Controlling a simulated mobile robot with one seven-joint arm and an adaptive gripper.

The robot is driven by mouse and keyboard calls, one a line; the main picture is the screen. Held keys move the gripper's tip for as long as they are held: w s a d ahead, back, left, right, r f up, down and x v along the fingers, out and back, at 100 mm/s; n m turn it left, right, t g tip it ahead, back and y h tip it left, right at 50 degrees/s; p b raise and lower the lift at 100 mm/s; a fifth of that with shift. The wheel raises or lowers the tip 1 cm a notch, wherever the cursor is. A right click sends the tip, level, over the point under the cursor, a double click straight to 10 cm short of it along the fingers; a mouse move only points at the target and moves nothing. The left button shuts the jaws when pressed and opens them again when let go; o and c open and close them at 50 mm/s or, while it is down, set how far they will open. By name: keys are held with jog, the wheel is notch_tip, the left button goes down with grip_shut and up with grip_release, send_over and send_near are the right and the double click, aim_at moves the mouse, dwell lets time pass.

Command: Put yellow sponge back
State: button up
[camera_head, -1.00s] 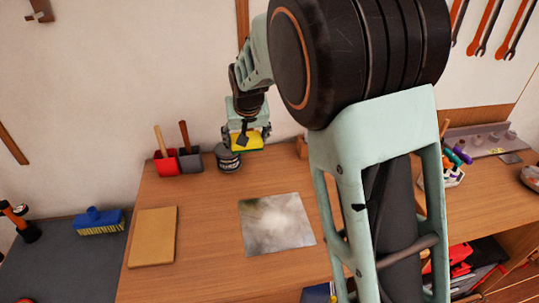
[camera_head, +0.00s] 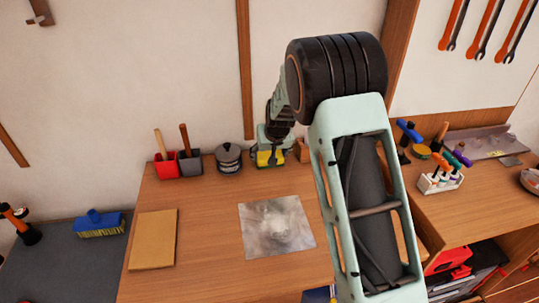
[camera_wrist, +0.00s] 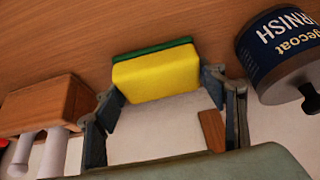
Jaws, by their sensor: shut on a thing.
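The yellow sponge (camera_wrist: 155,77) with a green side is between the two fingers of my gripper (camera_wrist: 165,90) in the wrist view. My gripper is shut on it. In the head view the sponge (camera_head: 270,157) shows below my gripper (camera_head: 270,146), at the back of the wooden desk (camera_head: 200,230), between a round tin and a small wooden block. The sponge is low over the desk; I cannot tell whether it touches the top.
The varnish tin (camera_head: 228,157) stands left of the sponge and also shows in the wrist view (camera_wrist: 280,45). The wooden block (camera_head: 303,150) is just right. Red (camera_head: 166,163) and grey (camera_head: 190,161) holders stand farther left. A shiny square plate (camera_head: 277,226) lies in front.

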jog(key=shift+r, duration=0.1)
jog(key=shift+f, duration=0.2)
jog(key=o, duration=1)
jog(key=shift+r, duration=0.4)
jog(key=v, duration=1.1)
jog(key=shift+s+d+r, duration=0.1)
jog(key=shift+s+r, duration=0.1)
jog(key=shift+s, duration=0.1)
